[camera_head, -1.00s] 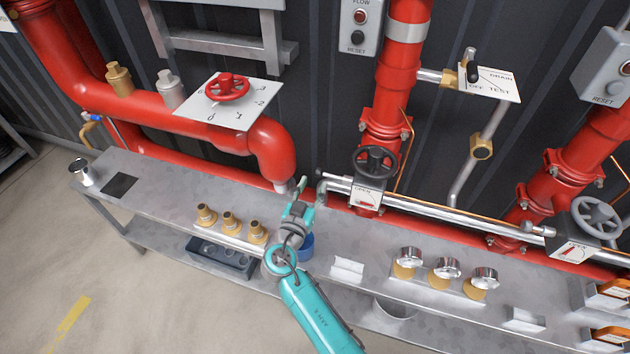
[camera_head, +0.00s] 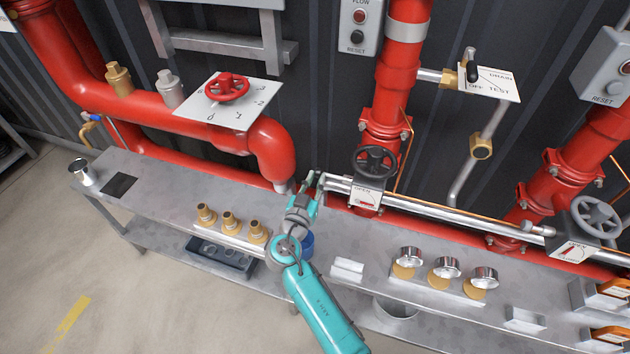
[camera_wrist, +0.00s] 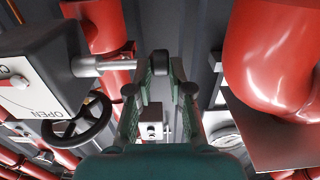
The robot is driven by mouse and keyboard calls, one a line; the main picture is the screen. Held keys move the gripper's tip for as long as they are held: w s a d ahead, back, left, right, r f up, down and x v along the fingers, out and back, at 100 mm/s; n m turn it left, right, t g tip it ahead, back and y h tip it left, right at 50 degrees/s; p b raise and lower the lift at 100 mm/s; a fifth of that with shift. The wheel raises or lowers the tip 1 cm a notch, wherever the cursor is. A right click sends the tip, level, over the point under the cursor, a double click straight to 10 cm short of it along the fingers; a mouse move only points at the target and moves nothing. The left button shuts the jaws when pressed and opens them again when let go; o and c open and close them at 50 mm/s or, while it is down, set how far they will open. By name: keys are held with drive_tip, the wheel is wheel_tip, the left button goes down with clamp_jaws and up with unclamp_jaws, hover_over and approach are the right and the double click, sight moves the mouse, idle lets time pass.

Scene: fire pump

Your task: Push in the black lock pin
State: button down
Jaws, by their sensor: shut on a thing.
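My gripper (camera_head: 314,178) is at the left end of the silver pipe assembly (camera_head: 340,187) beside the black handwheel. In the wrist view its two green fingers (camera_wrist: 160,82) stand on either side of a small dark, rounded piece (camera_wrist: 160,62), which looks like the black lock pin. The fingers are shut on it near their tips. A silver rod (camera_wrist: 95,66) runs from the grey "OPEN" box to just left of the fingers.
The black handwheel (camera_head: 375,162) and its OPEN box (camera_head: 366,195) are close on the right. A red pipe elbow (camera_head: 273,150) is close on the left.

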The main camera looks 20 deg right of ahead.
drive_tip(key=s+d, duration=0.2)
drive_tip(key=shift+d, duration=0.35)
drive_tip(key=c, duration=1)
unclamp_jaws()
drive_tip(key=shift+c, duration=0.2)
